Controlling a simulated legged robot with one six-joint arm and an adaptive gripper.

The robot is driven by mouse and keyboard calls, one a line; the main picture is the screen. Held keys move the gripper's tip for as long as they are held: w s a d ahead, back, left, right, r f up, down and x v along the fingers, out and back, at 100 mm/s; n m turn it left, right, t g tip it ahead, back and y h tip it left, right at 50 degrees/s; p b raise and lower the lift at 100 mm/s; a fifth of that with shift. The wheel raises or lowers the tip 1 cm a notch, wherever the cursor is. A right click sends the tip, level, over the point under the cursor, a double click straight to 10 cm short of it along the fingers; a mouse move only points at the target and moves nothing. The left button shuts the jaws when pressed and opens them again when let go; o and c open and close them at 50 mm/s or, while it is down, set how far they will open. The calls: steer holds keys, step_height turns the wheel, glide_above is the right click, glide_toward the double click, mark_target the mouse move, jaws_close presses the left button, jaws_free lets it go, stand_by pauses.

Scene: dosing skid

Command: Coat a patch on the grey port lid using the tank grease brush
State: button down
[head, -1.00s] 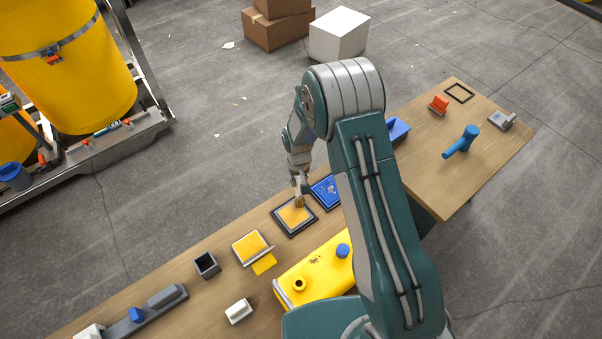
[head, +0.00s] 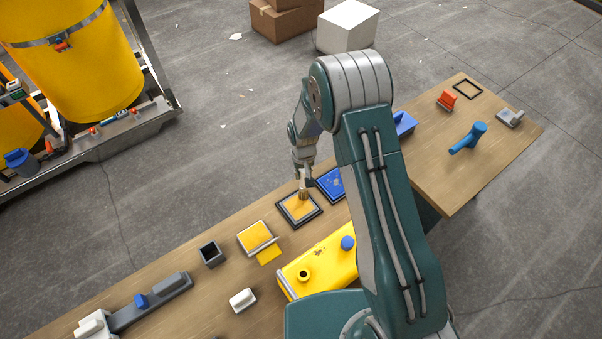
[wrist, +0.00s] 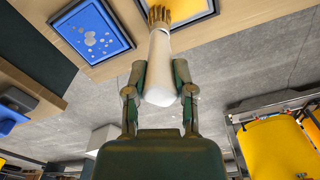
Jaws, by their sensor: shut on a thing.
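My gripper (head: 302,175) is shut on the brush, whose white handle (wrist: 160,72) runs between the two fingers in the wrist view. The brush's tan bristles (wrist: 160,15) point away from my gripper, at a dark-framed panel with a yellow-orange face (head: 296,211). The bristles overlap this panel's far part in the head view; whether they touch it I cannot tell. The panel's frame is dark grey, so it may be the grey port lid. A blue panel with pale spots (head: 330,183) lies just right of it, and also shows in the wrist view (wrist: 90,32).
A yellow-faced plate (head: 254,236), a dark open box (head: 211,254) and a yellow canister (head: 318,268) stand close by on the wooden bench. A white block (head: 243,299) lies in front. A blue tool (head: 468,138) and an orange piece (head: 446,100) are at the right.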

steer(key=shift+w+d, duration=0.25)
steer(key=shift+d, duration=0.05)
steer(key=shift+w+d+r, duration=0.15)
steer(key=shift+r, duration=0.15)
steer(key=shift+a+r, duration=0.15)
steer(key=shift+r, duration=0.95)
steer(key=shift+a+r, duration=0.15)
steer(key=shift+r, duration=0.95)
steer(key=shift+d+r, duration=0.15)
steer(key=shift+r, duration=0.6)
steer(key=shift+d+r, duration=0.15)
steer(key=shift+r, duration=0.6)
steer(key=shift+a, duration=0.2)
steer(key=shift+s, duration=0.2)
